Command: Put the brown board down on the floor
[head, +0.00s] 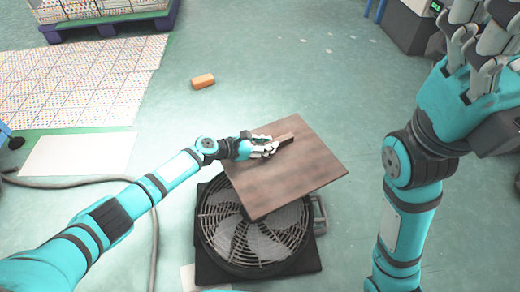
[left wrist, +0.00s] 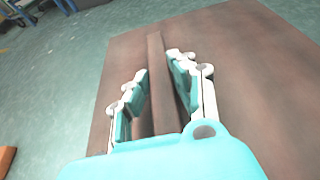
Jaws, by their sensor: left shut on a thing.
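The brown board (head: 295,165) is a flat square wooden panel with a raised bar handle (head: 283,141) on its top. In the head view it is in the middle, partly covering a round black fan (head: 258,235). My left gripper (head: 270,148) is shut on the handle, and in the left wrist view its fingers (left wrist: 160,95) sit on both sides of the bar (left wrist: 157,75). The gap between board and fan cannot be judged. My right gripper (head: 478,50) is raised at the upper right, away from the board, with its fingers apart and nothing between them.
An orange block (head: 203,82) lies on the green floor. A white sheet (head: 75,155) and a grey hose (head: 90,183) are at the left. A pallet with boxes (head: 108,20) stands at the back left. Open floor (head: 300,70) lies behind the board.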

